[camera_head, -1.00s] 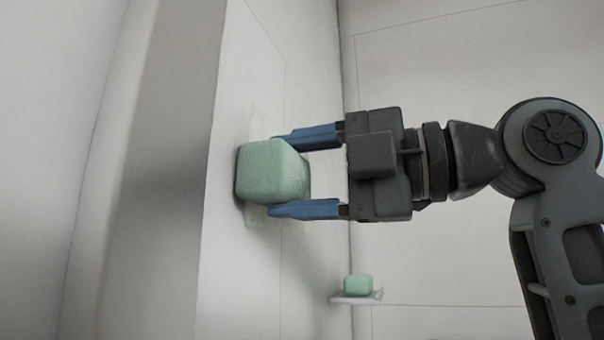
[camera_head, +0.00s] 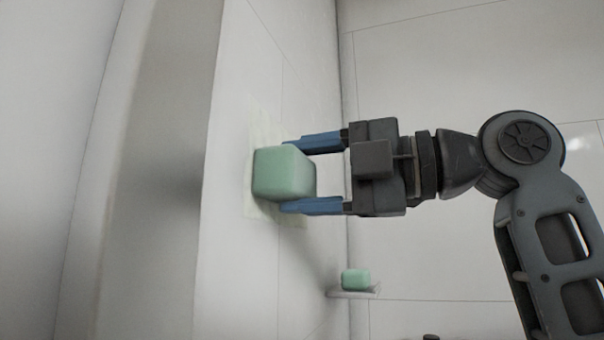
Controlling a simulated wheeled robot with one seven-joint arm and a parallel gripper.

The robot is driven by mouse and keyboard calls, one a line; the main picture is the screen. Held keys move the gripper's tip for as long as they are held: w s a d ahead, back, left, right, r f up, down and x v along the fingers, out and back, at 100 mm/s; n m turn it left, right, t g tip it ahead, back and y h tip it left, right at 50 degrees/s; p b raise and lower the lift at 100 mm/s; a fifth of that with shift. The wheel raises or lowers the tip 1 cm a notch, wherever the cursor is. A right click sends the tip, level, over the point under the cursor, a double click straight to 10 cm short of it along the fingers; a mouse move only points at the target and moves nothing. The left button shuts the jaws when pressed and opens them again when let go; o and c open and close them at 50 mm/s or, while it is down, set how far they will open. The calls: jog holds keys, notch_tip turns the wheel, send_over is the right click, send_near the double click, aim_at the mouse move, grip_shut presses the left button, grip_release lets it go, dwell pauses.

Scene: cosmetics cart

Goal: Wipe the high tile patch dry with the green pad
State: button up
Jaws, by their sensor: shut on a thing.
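My gripper (camera_head: 296,174) is shut on the green pad (camera_head: 282,174), with its blue fingers above and below the pad's right part. The pad's left face is at the left tile wall, over the tile patch; I cannot tell for certain whether it presses on it. The patch (camera_head: 262,137) is a faint greenish, slightly shiny area on that wall, showing above, below and to the left of the pad. The pad hides its middle.
A second green block (camera_head: 355,279) sits on a small pale shelf (camera_head: 345,294) low near the wall corner. The back tile wall (camera_head: 430,80) is behind my arm. A grey vertical wall edge (camera_head: 165,170) stands at the left. The space between gripper and shelf is free.

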aim_at(315, 173)
jog(key=shift+w+d, duration=1.7)
jog(key=shift+w, duration=4.75)
jog(key=shift+s+a+r+b, duration=0.25)
jog(key=shift+s+a+b, duration=0.2)
jog(key=shift+s, duration=0.9)
jog(key=shift+s+a+r+b, duration=0.3)
jog(key=shift+s+a+b, duration=0.15)
jog(key=shift+s, duration=0.9)
jog(key=shift+s+a+r+b, duration=0.3)
jog(key=shift+s+b, duration=0.25)
jog(key=shift+s, duration=0.8)
jog(key=shift+s+a+b, duration=0.2)
jog(key=shift+s+b, duration=0.1)
jog(key=shift+s, duration=0.6)
jog(key=shift+s+a+b, duration=0.25)
jog(key=shift+s, duration=0.6)
jog(key=shift+s+a+b, duration=0.2)
jog(key=shift+s+b, duration=0.1)
jog(key=shift+s, duration=0.6)
jog(key=shift+s, duration=0.1)
